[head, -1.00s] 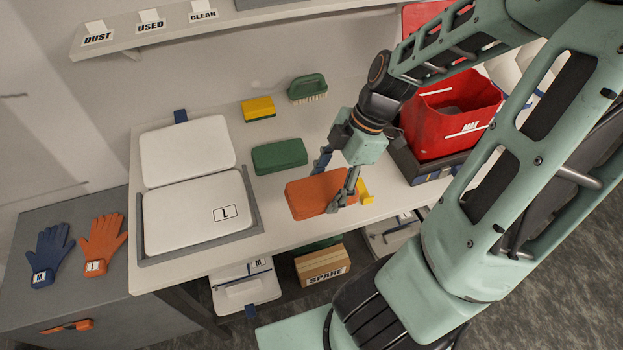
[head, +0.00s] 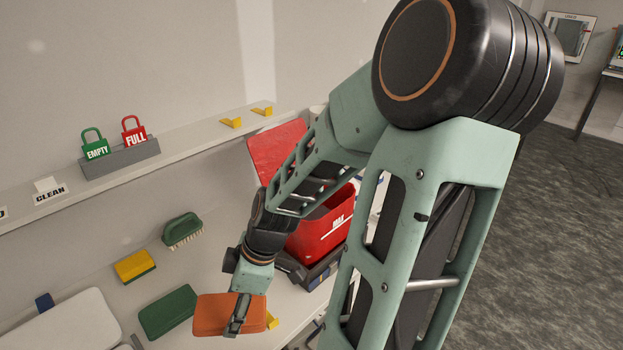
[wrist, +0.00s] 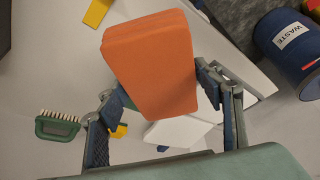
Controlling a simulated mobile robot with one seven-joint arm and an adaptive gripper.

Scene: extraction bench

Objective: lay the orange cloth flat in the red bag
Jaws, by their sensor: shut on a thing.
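The orange cloth (head: 215,315) looks like a thick folded block at the lower middle of the head view. My gripper (head: 239,315) is shut on it, with one finger showing across its near side. In the wrist view the cloth (wrist: 155,65) lies between the two spread fingers (wrist: 165,130). I cannot tell how far it is above the bench. The red bag (head: 322,240) stands open to the right of the cloth and further back, marked MAX. Its red flap (head: 275,150) stands up behind. My arm hides part of the bag, and its inside is mostly hidden.
A green block (head: 168,312) lies close left of the cloth, with a yellow sponge (head: 135,266) and a green brush (head: 183,230) behind. A yellow piece (head: 272,320) is just right of the cloth. A shelf (head: 130,172) runs above. A blue waste bin (wrist: 285,50) shows in the wrist view.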

